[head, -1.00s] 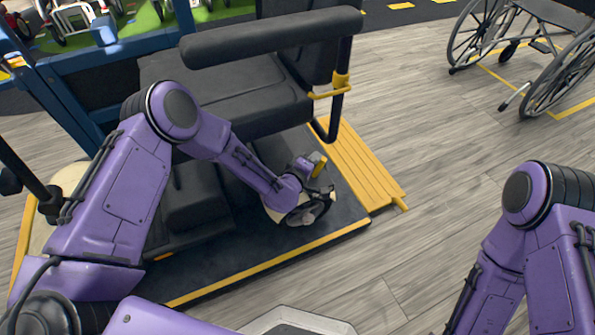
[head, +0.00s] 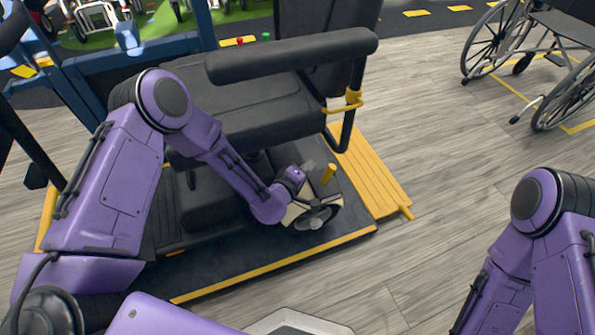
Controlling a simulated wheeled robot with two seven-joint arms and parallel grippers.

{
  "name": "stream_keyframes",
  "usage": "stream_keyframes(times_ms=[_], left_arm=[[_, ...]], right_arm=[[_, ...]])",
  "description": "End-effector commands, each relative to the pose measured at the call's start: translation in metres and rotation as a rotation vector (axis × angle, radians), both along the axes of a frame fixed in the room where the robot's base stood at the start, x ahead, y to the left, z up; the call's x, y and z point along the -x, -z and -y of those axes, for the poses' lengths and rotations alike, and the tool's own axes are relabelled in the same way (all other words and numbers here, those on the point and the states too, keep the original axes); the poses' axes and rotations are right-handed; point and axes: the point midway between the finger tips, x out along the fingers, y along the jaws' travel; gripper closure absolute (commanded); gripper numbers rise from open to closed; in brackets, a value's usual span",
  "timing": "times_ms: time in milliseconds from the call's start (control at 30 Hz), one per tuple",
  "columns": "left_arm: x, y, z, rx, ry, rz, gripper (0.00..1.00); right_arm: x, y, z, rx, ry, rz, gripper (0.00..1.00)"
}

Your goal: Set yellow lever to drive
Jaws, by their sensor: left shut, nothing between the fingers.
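The yellow lever (head: 328,174) is a short yellow handle low on the scooter, above its rear wheel (head: 316,217) and below the seat. My left gripper (head: 308,166) is just left of the lever, its grey fingers shut with nothing between them. A narrow gap seems to show between the fingers and the lever; I cannot tell for certain whether they touch. My left forearm hides part of the scooter's side below the seat. My right arm (head: 535,240) comes in at the lower right, but its gripper is out of view.
The black armrest (head: 290,56) and seat (head: 230,95) hang over the space where my left arm reaches. A yellow ramp (head: 370,175) lies right of the dark platform. A wheelchair (head: 560,50) stands at the upper right. The wood floor between is clear.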

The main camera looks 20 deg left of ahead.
Motion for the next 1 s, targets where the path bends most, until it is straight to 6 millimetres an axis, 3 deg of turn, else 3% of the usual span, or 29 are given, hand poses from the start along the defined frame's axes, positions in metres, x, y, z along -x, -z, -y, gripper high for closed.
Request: stream_keyframes(times_ms=[100, 300, 1000], left_arm=[[0.024, -0.014, -0.004, -0.001, 0.003, -0.001, 1.0], [0.048, -0.024, -0.009, -0.001, 0.003, -0.001, 1.0], [0.053, -0.025, -0.011, -0.001, 0.002, -0.001, 1.0]], right_arm=[[0.0, -0.009, 0.0, 0.0, 0.0, 0.0, 0.57], [0.0, -0.014, 0.0, 0.0, 0.0, 0.0, 0.57], [0.0, -0.014, 0.0, 0.001, 0.0, 0.001, 0.57]])
